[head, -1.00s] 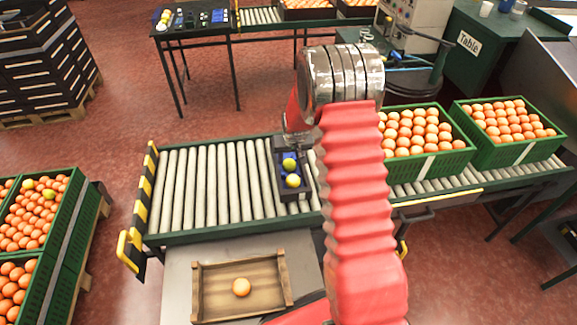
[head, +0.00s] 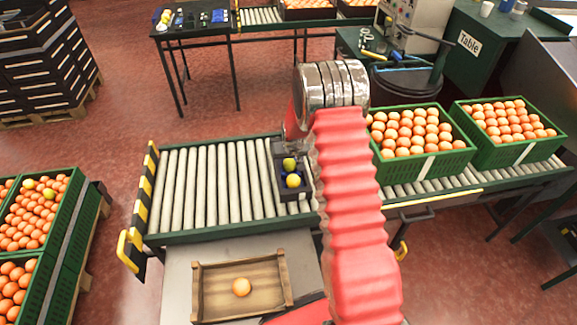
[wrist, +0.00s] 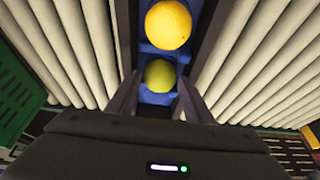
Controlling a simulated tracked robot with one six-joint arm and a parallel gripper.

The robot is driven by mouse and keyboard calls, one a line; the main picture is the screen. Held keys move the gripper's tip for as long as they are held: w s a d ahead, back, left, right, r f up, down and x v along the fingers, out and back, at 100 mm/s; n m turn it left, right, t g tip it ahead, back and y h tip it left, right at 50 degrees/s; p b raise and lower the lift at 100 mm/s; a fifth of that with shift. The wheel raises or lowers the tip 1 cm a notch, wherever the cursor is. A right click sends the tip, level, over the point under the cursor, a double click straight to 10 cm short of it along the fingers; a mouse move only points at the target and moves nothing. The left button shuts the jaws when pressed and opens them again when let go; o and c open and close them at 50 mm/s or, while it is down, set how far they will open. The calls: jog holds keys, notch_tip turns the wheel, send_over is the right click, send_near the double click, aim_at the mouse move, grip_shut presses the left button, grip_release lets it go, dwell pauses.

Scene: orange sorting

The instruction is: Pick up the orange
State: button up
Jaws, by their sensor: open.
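An orange (head: 241,287) lies in a shallow wooden crate (head: 199,290) in front of the roller conveyor. A narrow dark tray (head: 281,186) with blue inserts stands on the rollers. It holds two yellowish fruits, the far one (head: 289,164) and the near one (head: 293,181). In the wrist view, my gripper (wrist: 158,98) is open and points at this tray. The yellow-green fruit (wrist: 160,75) shows between its fingers, and an orange-yellow fruit (wrist: 168,24) shows beyond. Contact with either fruit cannot be told.
Green crates full of oranges stand on the conveyor at right, the nearer one (head: 434,167) close to my arm. More green crates (head: 66,237) stand at far left. The rollers (head: 205,185) left of the tray are clear. A black-and-yellow striped bar (head: 145,195) marks the conveyor's left end.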

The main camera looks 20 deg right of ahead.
jog(key=shift+w+f, duration=0.25)
jog(key=shift+f, duration=0.3)
jog(key=shift+c, duration=0.4)
jog(key=c, duration=0.6)
